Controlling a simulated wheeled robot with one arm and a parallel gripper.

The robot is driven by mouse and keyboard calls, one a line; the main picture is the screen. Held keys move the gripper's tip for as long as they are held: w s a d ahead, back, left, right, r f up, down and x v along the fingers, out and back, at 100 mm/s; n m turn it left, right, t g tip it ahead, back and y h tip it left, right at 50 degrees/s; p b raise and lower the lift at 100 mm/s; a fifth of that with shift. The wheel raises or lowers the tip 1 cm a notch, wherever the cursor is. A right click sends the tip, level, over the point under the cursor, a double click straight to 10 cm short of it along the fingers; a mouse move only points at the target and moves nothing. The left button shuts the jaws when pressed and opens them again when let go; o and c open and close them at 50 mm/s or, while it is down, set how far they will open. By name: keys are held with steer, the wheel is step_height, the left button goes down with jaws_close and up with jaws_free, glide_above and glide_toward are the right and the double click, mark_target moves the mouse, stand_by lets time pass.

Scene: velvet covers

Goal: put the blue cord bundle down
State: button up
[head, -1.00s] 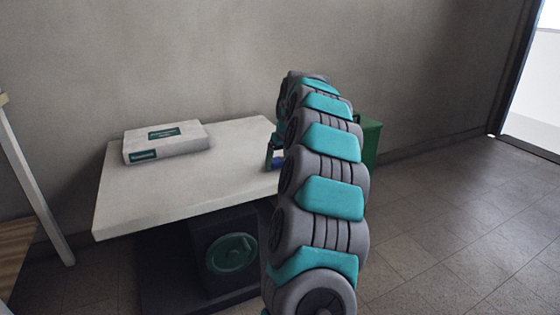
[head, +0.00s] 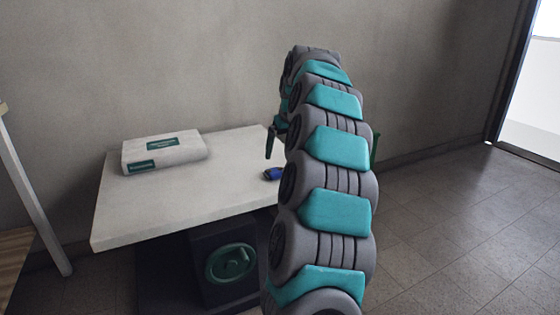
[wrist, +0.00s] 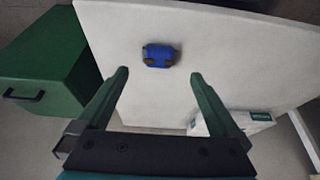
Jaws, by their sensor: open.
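The blue cord bundle (head: 273,174) lies on the white table (head: 150,213), near its right edge in the head view. In the wrist view the bundle (wrist: 158,55) rests on the bare white top, with small brown patches at its lower side. My gripper (wrist: 160,75) is open and empty, its two green fingers apart, with the bundle just beyond the fingertips and clear of them. In the head view one dark finger shows above the table, left of my arm; my arm hides the rest of the gripper.
A white package with green labels (head: 165,152) lies at the table's back left. A green box with a dark handle (wrist: 42,78) stands beside the table. A dark unit with a round green part (head: 229,262) is under the table. Open floor lies to the right.

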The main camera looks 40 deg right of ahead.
steer(key=shift+v, duration=1.6)
steer(key=s+a+f+n+g+y, duration=0.1)
steer(key=s+a, duration=0.3)
steer(key=a, duration=0.5)
steer(key=s+a+f+n+g, duration=0.1)
steer(key=s+a+f, duration=0.15)
steer(key=a, duration=0.65)
steer(key=s+a+f+n+y, duration=0.1)
steer(key=s+a, duration=0.3)
steer(key=a, duration=0.6)
steer(key=s+a+f+g, duration=0.1)
steer(key=s+a+f, duration=0.2)
steer(key=s, duration=0.6)
steer(key=s+a+f+g, duration=0.1)
steer(key=s+a+f, duration=0.2)
steer(key=s, duration=0.6)
steer(key=s+a+f+g+h, duration=0.1)
steer(key=s+a+f+g, duration=0.1)
steer(key=s+f, duration=0.4)
steer(key=s+a, duration=0.1)
steer(key=s, duration=0.2)
steer(key=shift+a, duration=0.4)
steer(key=shift+s+d+f+m, duration=0.1)
steer(key=shift+f+m, duration=0.05)
steer(key=shift+m, duration=0.15)
